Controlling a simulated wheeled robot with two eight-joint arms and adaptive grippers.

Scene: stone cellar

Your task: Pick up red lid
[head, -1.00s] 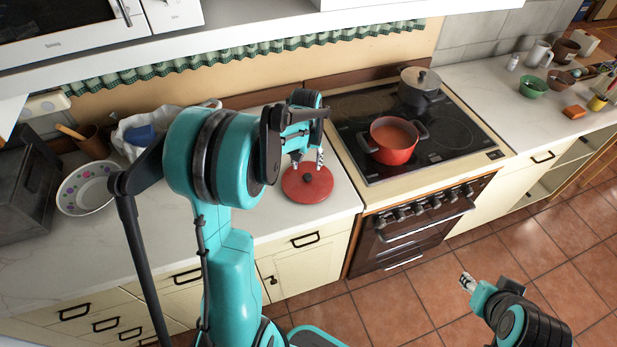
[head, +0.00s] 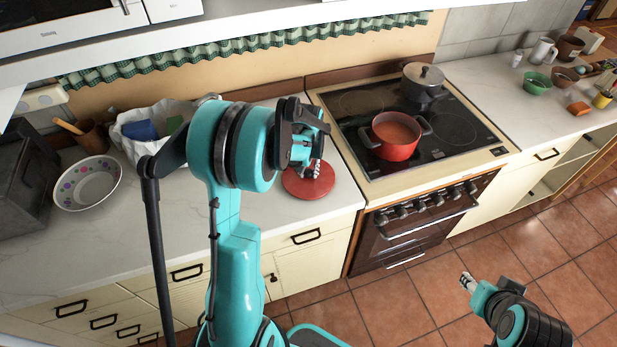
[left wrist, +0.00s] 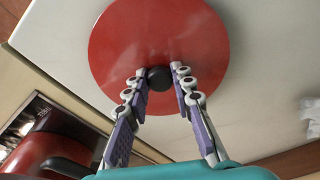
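The red lid (head: 308,184) lies flat on the white counter, left of the stove. In the left wrist view the red lid (left wrist: 140,40) shows its dark round knob (left wrist: 159,78). My left gripper (head: 313,170) is over the lid. In the left wrist view its fingers (left wrist: 157,80) are apart, one on each side of the knob, with the tips close to it. I cannot tell whether they touch it. My right gripper (head: 468,282) is far off to the lower right, over the floor; its finger opening is too small to tell.
A red pot (head: 396,136) and a grey lidded pot (head: 422,82) stand on the stove (head: 355,105).

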